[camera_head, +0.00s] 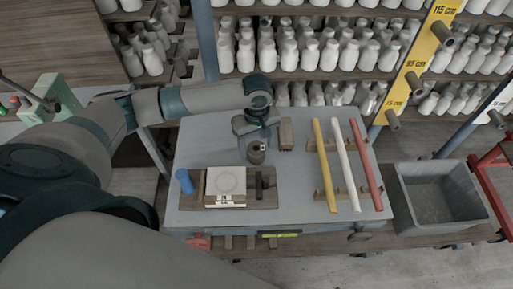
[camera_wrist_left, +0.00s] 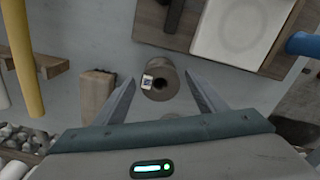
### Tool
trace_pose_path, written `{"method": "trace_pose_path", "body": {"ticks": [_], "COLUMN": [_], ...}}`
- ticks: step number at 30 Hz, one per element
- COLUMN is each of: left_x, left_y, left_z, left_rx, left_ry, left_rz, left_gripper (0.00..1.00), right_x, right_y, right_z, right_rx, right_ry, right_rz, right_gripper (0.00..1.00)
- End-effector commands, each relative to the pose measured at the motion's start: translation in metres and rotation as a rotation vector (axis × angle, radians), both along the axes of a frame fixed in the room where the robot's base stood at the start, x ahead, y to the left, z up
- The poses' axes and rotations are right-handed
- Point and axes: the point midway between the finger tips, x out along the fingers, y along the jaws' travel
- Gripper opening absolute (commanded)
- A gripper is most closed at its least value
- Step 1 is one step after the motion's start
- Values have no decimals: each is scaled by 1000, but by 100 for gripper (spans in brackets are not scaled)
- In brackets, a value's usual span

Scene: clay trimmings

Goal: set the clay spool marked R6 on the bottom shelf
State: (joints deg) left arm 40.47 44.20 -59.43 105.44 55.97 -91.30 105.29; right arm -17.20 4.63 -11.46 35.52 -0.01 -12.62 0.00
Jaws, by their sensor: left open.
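A small brown-grey spool (camera_head: 256,153) stands on the grey worktable (camera_head: 300,212). In the left wrist view the spool (camera_wrist_left: 158,78) shows a dark centre hole and a small pale label, whose writing is too small to read. My left gripper (camera_head: 256,131) is open and empty, pointing down just behind the spool in the head view. In the left wrist view its fingertips (camera_wrist_left: 159,77) appear on either side of the spool, with gaps. Wooden shelves (camera_head: 305,75) packed with white bottles rise behind the table; their lowest level is partly hidden. My right gripper is out of view.
A wooden block (camera_head: 286,135) stands close right of the spool. In front are a board with a white slab (camera_head: 226,184) and a blue cylinder (camera_head: 184,181). Yellow, white and red rods (camera_head: 345,165) lie on wooden rests at right. A grey bin (camera_head: 440,196) stands beyond.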

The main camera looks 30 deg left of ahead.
Motion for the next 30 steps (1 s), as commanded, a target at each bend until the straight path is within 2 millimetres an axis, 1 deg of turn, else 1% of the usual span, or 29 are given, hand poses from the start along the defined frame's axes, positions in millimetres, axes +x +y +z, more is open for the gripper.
{"method": "trace_pose_path", "body": {"ticks": [5, 15, 18, 21, 24, 30], "left_x": [1, 1, 1, 1, 0, 0], "left_y": [0, 0, 0, 0, 0, 0], "left_z": [22, 82, 96, 106, 111, 113], "left_rx": [-2, -1, -1, -1, -1, 0], "left_ry": [-4, -3, -2, -1, 0, 1], "left_rz": [-1, 0, -1, 0, 0, 1], "left_gripper": [65, 65, 65, 65, 65, 65], "right_x": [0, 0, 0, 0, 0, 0], "right_y": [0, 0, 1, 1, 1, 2], "right_z": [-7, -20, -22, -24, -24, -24], "right_rx": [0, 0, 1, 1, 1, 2], "right_ry": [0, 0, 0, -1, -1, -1], "right_rz": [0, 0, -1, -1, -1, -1], "right_gripper": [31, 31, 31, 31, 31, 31]}}
